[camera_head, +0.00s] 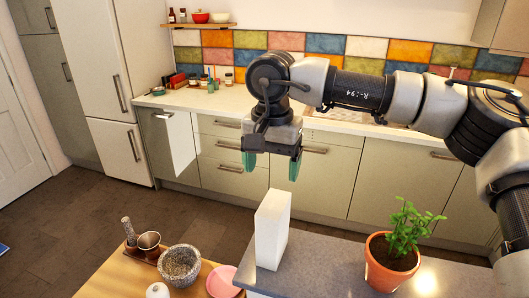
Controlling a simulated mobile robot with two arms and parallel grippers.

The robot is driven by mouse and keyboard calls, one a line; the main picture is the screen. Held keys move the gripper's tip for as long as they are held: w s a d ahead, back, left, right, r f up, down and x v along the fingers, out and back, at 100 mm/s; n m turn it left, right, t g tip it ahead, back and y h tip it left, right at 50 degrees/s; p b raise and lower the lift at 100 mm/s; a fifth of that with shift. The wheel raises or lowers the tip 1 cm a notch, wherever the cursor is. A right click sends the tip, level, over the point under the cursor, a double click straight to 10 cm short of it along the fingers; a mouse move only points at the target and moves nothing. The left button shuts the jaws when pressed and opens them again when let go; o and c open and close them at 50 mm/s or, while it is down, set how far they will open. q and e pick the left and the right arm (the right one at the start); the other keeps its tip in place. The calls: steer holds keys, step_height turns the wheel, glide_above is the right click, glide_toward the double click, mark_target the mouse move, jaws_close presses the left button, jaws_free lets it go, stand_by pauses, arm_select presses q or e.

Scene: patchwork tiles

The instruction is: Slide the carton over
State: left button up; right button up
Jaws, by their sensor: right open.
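The white carton (271,230) stands upright on the grey counter, close to its left end. My right gripper (272,165) hangs above the carton with its two green-tipped fingers spread apart and nothing between them. The fingertips look higher than the carton's top; the exact gap cannot be told. My left gripper does not show.
A potted plant (393,262) stands on the grey counter (333,258) to the right of the carton, with bare surface between them.

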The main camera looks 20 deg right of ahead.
mark_target(275, 203)
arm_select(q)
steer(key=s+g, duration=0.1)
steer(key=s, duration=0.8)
arm_select(e)
steer(key=s, duration=0.1)
steer(key=s+r, duration=0.1)
steer(key=s, duration=0.1)
steer(key=shift+s, duration=0.25)
steer(key=f+p, duration=0.1)
steer(key=f, duration=0.1)
steer(key=w+f+p, duration=0.1)
steer(key=f, duration=0.2)
steer(key=shift+w+f, duration=0.2)
steer(key=shift+f, duration=0.05)
steer(key=f, duration=0.1)
steer(key=f+p, duration=0.1)
steer(key=shift+s+f, duration=0.2)
steer(key=shift+f, duration=0.15)
step_height(275, 203, down, 2)
steer(key=shift+p, duration=0.3)
steer(key=shift+w+f, duration=0.1)
steer(key=shift+f, duration=0.3)
steer(key=shift+c, duration=1.2)
steer(key=c, duration=0.9)
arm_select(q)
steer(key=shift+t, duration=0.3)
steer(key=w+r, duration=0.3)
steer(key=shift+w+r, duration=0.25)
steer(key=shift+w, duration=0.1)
